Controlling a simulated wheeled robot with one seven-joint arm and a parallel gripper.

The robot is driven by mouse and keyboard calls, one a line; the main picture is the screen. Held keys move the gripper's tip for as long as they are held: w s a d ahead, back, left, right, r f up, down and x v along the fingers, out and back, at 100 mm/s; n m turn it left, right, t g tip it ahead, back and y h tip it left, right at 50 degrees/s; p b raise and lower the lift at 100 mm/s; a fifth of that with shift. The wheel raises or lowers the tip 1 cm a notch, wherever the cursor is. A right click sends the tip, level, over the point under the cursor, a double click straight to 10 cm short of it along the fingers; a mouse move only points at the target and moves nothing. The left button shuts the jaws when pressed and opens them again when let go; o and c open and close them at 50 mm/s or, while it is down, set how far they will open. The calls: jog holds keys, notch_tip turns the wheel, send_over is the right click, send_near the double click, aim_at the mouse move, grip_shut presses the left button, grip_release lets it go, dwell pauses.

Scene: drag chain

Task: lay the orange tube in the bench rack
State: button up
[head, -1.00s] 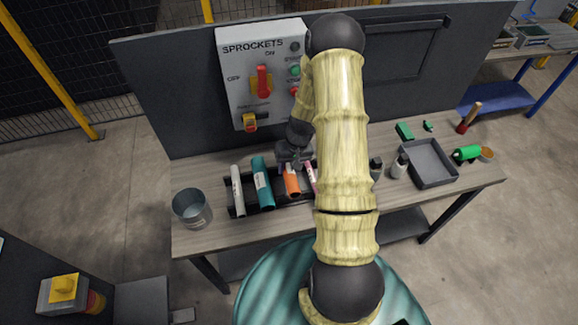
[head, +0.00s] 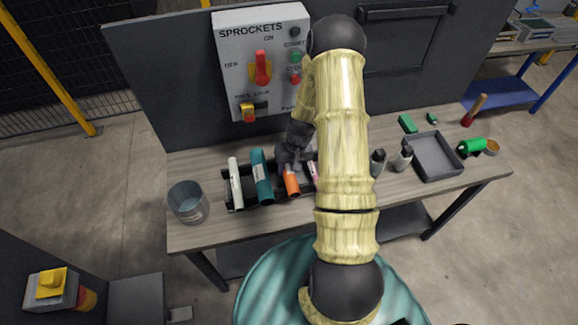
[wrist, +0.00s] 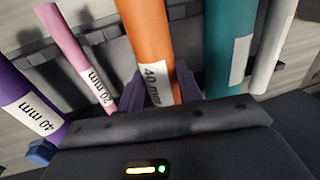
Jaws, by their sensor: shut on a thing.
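The orange tube (head: 291,181), labelled 40 mm, is between the two fingers of my gripper (head: 288,165). In the wrist view the fingers stand on either side of the orange tube (wrist: 153,45), shut on it. The black bench rack (head: 228,192) lies under the row of tubes. The orange tube lies between the teal tube (head: 261,178) and the pink tube (head: 313,172), over the rack. I cannot tell whether it rests in the rack or hangs just above it. My arm hides the rack's right part in the head view.
A white tube (head: 235,183) lies at the rack's left end. A purple tube (wrist: 25,110) shows in the wrist view beyond the pink one. A metal bucket (head: 188,204) stands left. Bottles (head: 402,158) and a grey tray (head: 437,158) are right. A control box (head: 262,65) stands behind.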

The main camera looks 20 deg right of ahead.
jog(key=shift+f, duration=0.45)
jog(key=o, duration=1.3)
jog(key=shift+c, duration=0.2)
jog(key=shift+r, duration=0.1)
jog(key=d+r+b, duration=0.3)
jog(key=r, duration=1.4)
jog(key=shift+s+d, duration=0.2)
jog(key=shift+s, duration=0.15)
jog(key=shift+a, duration=0.1)
